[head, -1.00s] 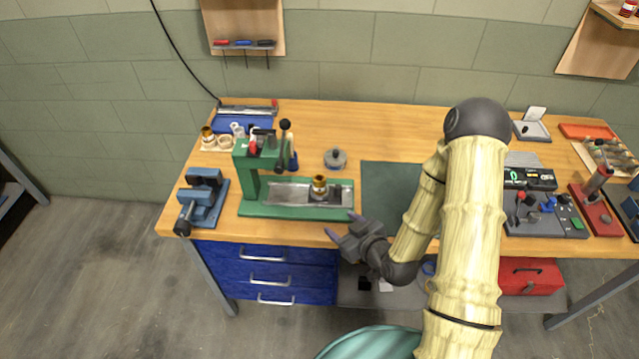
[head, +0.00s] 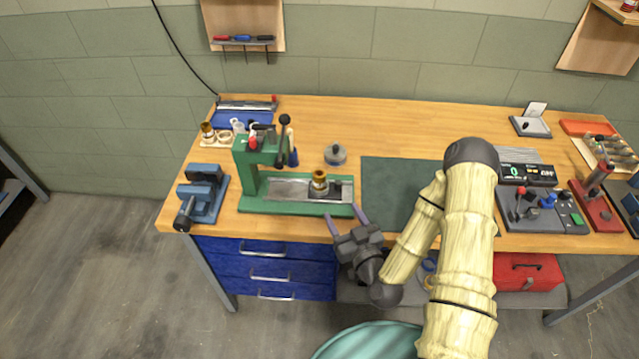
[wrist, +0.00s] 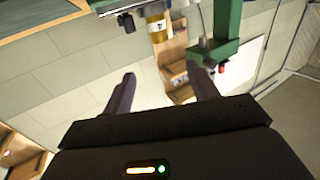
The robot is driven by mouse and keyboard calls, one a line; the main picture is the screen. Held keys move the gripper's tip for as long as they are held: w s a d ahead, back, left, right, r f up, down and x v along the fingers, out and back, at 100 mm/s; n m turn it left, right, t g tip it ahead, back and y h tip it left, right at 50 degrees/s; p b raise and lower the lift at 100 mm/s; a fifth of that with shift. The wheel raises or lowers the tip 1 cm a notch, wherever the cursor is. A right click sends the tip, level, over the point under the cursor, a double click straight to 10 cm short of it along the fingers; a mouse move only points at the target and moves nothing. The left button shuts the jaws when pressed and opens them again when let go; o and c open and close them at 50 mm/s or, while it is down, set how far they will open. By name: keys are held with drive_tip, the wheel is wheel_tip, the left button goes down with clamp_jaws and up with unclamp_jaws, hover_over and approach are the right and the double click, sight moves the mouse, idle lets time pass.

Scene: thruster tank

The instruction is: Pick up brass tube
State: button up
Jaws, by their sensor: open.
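The brass tube (head: 319,178) stands upright on a dark block on the grey bed of the green press (head: 295,208). In the wrist view, the tube (wrist: 156,28), with a pale label, shows near the top beside the green press (wrist: 222,28), in a rolled-over picture. My gripper (head: 343,214) is open and empty at the table's front edge, below and right of the tube, with its fingers pointing towards the press. In the wrist view its two fingers (wrist: 163,75) stand apart with nothing between them. The gripper is clear of the tube.
A blue vise (head: 203,190) is left of the press. A smaller brass piece (head: 207,131) stands in a wooden holder behind it. A grey knobbed weight (head: 335,155) sits behind the bed. A dark green mat (head: 390,185) is bare at right. The press lever (head: 284,130) rises over the bed's left end.

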sight(322, 178)
drive_tip(key=shift+b+x, duration=1.95)
drive_tip(key=shift+b, duration=0.65)
drive_tip(key=b+x, duration=0.2)
drive_tip(key=b, duration=0.2)
drive_tip(key=shift+w+f+b, duration=0.1)
drive_tip(key=shift+f+b, duration=0.1)
drive_tip(key=shift+b, duration=0.15)
drive_tip(key=x, duration=0.1)
drive_tip(key=p+x, duration=0.1)
drive_tip(key=x, duration=0.2)
drive_tip(key=shift+w+a+r+p, duration=0.1)
drive_tip(key=shift+w+r+p, duration=0.1)
drive_tip(key=shift+r+p, duration=0.1)
drive_tip(key=shift+w+a+f, duration=0.1)
drive_tip(key=shift+w+a, duration=0.05)
drive_tip(key=shift+w, duration=0.1)
drive_tip(key=shift+p+x, duration=0.85)
drive_tip(key=shift+x, duration=1.7)
